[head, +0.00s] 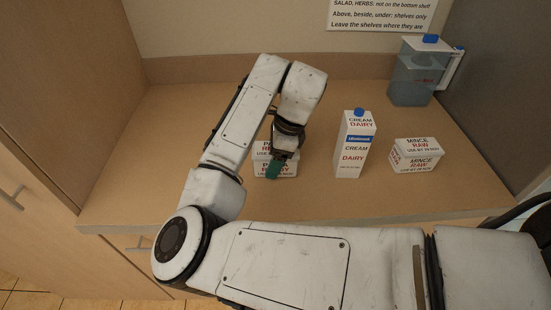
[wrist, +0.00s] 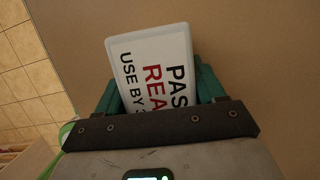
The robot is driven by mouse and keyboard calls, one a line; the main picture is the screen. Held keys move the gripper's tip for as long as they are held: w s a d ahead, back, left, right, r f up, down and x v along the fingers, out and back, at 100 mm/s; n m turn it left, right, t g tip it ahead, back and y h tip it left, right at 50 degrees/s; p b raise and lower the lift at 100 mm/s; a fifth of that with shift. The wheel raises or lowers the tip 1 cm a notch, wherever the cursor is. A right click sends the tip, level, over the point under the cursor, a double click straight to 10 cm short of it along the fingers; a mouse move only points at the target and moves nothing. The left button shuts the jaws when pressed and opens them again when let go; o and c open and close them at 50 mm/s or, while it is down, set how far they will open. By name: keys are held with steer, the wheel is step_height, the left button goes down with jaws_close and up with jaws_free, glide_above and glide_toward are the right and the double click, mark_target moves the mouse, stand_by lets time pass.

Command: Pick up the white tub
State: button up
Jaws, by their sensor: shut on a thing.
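The white tub (wrist: 148,62) has a lid lettered in black and red, partly readable as "PAS... REA... USE BY". In the head view the tub (head: 262,170) is on or just above the counter, left of the cream carton, and partly hidden by my gripper (head: 277,167). In the wrist view my gripper (wrist: 158,90) has its green fingers on both sides of the tub and is shut on it. I cannot tell whether the tub's base touches the counter.
A cream carton (head: 355,145) with a blue cap stands right of my gripper. A mince box (head: 416,155) lies further right, and a blue-lidded jug (head: 416,75) stands at the back right. A printed sign (head: 382,14) hangs on the back wall. The counter's left side (head: 150,140) is clear.

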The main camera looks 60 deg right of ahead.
steer(key=c, duration=0.5)
steer(key=shift+r, duration=0.15)
